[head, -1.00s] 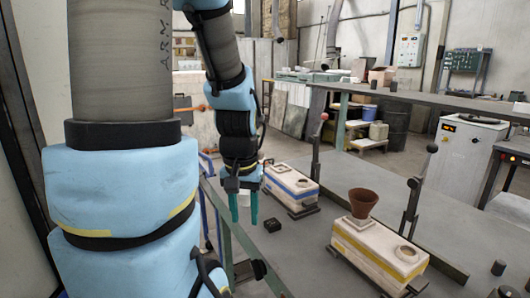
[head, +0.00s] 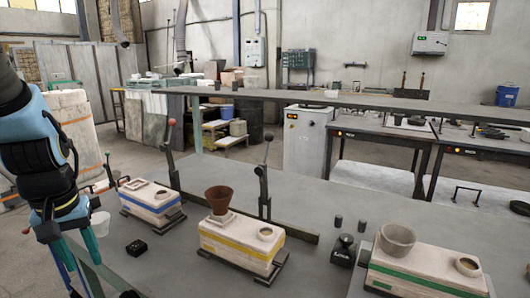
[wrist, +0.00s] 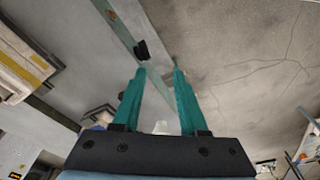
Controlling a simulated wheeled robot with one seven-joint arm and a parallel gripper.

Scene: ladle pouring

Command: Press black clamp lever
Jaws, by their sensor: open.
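The black clamp lever (head: 265,185), a dark upright bar with a black knob, stands behind the right end of the yellow-striped mold (head: 240,243). My gripper (head: 88,270) is at the left edge of the head view, far left of that lever, with teal fingers pointing down. In the wrist view the fingers of my gripper (wrist: 159,72) are spread with nothing between them. A second lever (head: 172,155) with a red knob stands upright behind the blue-striped mold (head: 152,204).
A brown funnel cup (head: 219,199) stands on the yellow-striped mold. A small black block (head: 136,248) lies on the table (head: 190,270) near my gripper. A green-striped mold (head: 425,272) with a pale cup (head: 398,240) is at right. A small black box (head: 343,252) stands between molds.

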